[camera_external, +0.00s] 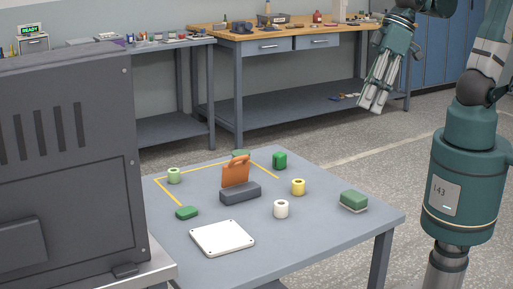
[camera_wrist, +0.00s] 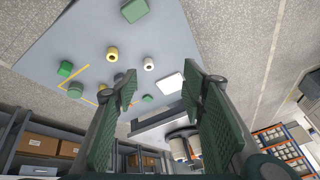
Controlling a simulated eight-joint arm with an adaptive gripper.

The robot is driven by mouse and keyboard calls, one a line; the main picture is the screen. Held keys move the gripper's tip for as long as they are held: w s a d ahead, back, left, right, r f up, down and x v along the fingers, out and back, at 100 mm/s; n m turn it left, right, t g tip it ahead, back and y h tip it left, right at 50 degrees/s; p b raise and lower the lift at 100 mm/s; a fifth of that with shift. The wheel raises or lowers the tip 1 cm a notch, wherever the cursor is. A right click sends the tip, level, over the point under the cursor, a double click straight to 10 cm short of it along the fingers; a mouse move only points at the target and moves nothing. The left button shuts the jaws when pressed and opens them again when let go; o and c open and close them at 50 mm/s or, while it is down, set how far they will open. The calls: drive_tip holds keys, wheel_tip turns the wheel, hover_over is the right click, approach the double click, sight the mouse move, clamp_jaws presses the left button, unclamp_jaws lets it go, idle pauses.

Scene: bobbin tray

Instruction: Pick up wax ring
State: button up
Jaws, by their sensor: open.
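Nothing in view is clearly marked as the wax ring, and I cannot tell which item it is. Small round pieces with centre holes stand on the grey table: a yellow one (camera_external: 298,187), a white one (camera_external: 281,209) and a light green one (camera_external: 173,175). The yellow piece (camera_wrist: 112,54) and white piece (camera_wrist: 148,64) also show in the wrist view. My gripper (camera_external: 372,104) is open and empty, high beyond the table's right side in the external view. Its two fingers are spread in the wrist view (camera_wrist: 161,75), well away from the table items.
An orange upright plate (camera_external: 236,173) stands in a dark block (camera_external: 240,194) mid-table. A white flat tray (camera_external: 222,238), green block (camera_external: 187,212), green piece (camera_external: 279,160) and green-topped box (camera_external: 353,200) surround it. A dark machine (camera_external: 70,170) rises at left.

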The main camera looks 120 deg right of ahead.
drive_tip(key=w+d+f+m+g, duration=0.3)
drive_tip(key=w+d+f+m, duration=0.3)
drive_tip(key=d+f+m, duration=0.25)
drive_tip(key=m+g, duration=0.2)
drive_tip(key=m, duration=0.6)
hover_over(298, 181)
wheel_tip(298, 181, down, 13)
drive_tip(key=shift+w+a+r+y, duration=0.15)
drive_tip(key=shift+w+a+y, duration=0.1)
drive_tip(key=shift+w+y, duration=0.1)
drive_tip(key=shift+f+b, duration=0.45)
drive_tip(key=shift+f, duration=0.85)
drive_tip(key=shift+f, duration=0.15)
drive_tip(key=shift+a+f+b, duration=0.2)
drive_tip(key=shift+f+b, duration=0.6)
drive_tip(key=shift+f, duration=1.65)
